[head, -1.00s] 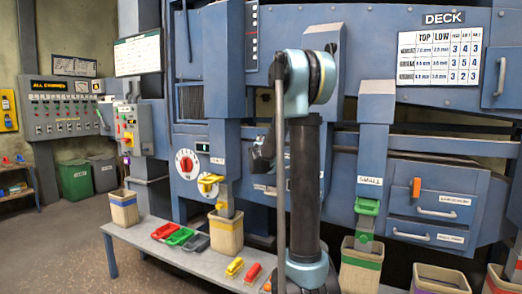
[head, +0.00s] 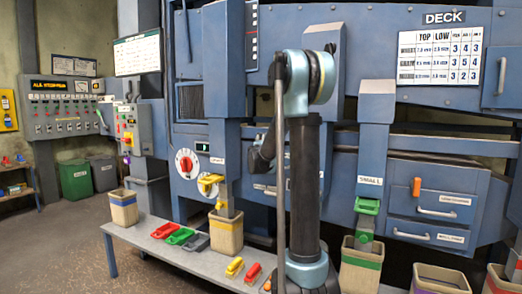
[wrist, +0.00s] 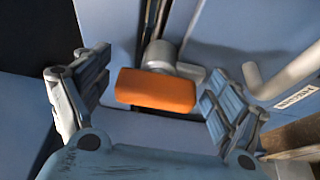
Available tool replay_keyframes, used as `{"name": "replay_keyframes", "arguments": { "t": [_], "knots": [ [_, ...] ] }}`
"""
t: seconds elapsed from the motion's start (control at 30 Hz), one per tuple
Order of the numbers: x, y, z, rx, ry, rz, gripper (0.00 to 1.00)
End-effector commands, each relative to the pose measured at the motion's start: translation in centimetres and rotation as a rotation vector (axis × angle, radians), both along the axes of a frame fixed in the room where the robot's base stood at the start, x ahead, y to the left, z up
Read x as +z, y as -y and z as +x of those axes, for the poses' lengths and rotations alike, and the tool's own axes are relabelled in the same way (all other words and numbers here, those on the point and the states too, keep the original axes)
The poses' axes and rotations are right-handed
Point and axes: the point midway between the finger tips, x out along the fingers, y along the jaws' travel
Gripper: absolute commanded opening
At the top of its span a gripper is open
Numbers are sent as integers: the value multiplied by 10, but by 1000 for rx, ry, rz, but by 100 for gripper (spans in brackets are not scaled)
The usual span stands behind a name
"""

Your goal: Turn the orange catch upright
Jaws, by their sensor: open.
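In the wrist view an orange catch (wrist: 156,90) lies crosswise, on a round grey pivot (wrist: 160,54) against a blue panel. My gripper (wrist: 152,92) is open, with one finger on each side of the catch and a visible gap at both ends. Neither finger appears to touch it. In the head view my gripper is hidden behind my arm. That view shows an upright orange catch (head: 417,187) on a blue drawer front at the right; I cannot tell whether it is the same one.
A pale bar handle (wrist: 285,75) and a label plate (wrist: 297,97) are close to the right finger in the wrist view. In the head view, a grey bench (head: 195,262) with scoops and bins runs below the machine. The floor at the left is clear.

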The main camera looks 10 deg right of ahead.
Motion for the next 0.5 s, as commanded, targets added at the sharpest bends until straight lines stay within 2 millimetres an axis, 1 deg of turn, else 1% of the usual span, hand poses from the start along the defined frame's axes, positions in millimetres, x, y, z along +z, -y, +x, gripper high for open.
{"name": "replay_keyframes", "arguments": {
  "t": [0.17, 0.27, 0.5],
  "knots": [
    [0, -3, -12, 1, 0, 0, 87],
    [-1, -7, -26, 2, 0, 0, 87],
    [-1, -16, -65, 2, -1, 0, 87]
  ]
}}
